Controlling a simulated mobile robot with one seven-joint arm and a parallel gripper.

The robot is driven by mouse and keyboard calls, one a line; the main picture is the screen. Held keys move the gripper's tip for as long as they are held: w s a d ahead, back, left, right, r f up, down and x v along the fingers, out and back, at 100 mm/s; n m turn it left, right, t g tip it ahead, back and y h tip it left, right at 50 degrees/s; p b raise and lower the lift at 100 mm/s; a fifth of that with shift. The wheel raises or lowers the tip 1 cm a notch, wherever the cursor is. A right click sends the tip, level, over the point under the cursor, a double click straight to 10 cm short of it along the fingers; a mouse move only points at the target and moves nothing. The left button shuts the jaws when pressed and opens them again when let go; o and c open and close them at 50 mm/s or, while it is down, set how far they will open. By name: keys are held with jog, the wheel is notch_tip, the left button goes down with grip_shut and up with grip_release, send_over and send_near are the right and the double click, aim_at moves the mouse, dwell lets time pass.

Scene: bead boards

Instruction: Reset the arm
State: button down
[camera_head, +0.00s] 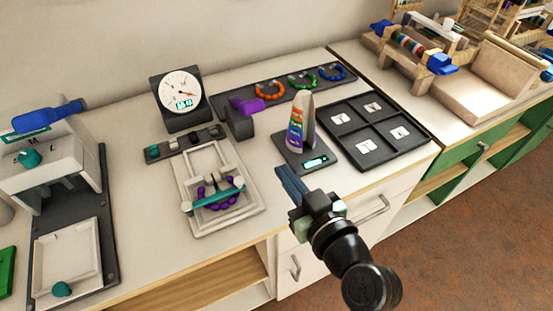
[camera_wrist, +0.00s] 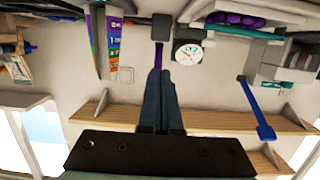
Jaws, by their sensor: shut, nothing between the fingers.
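My gripper (camera_head: 284,178) hangs over the front edge of the counter in the head view, at the end of my black arm. Its two dark blue fingers lie together, with nothing between them. In the wrist view the shut fingers (camera_wrist: 160,98) point away toward the wall and appear upside down against the room.
A white frame with purple beads (camera_head: 222,222) lies left of my gripper. A four-square black tray (camera_head: 375,155) lies to the right. The floor in front is clear.

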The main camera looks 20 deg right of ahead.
jog(key=shift+s, duration=0.35)
dwell(0.3)
jog(key=w+a+r+t, duration=0.2)
jog(key=a+r, duration=0.1)
jog(key=r, duration=0.5)
jog(key=w+a+r+n+t, duration=0.1)
jog(key=w+a+r, duration=0.1)
jog(key=r, duration=0.7)
jog(key=w+a+r+t, duration=0.2)
jog(key=a+r, duration=0.1)
jog(key=r, duration=0.5)
jog(key=s+a+r+m+t, duration=0.1)
jog(key=s+a+r+t, duration=0.3)
jog(key=r, duration=0.6)
jog(key=s+a+r+t, duration=0.2)
jog(key=s+a+r, duration=0.25)
jog(key=r, duration=0.65)
notch_tip(320, 180, up, 16)
jog(key=s+p, duration=0.1)
jog(key=p, duration=1.5)
jog(key=shift+s+t+h, duration=0.15)
jog(key=shift+t+h, duration=0.15)
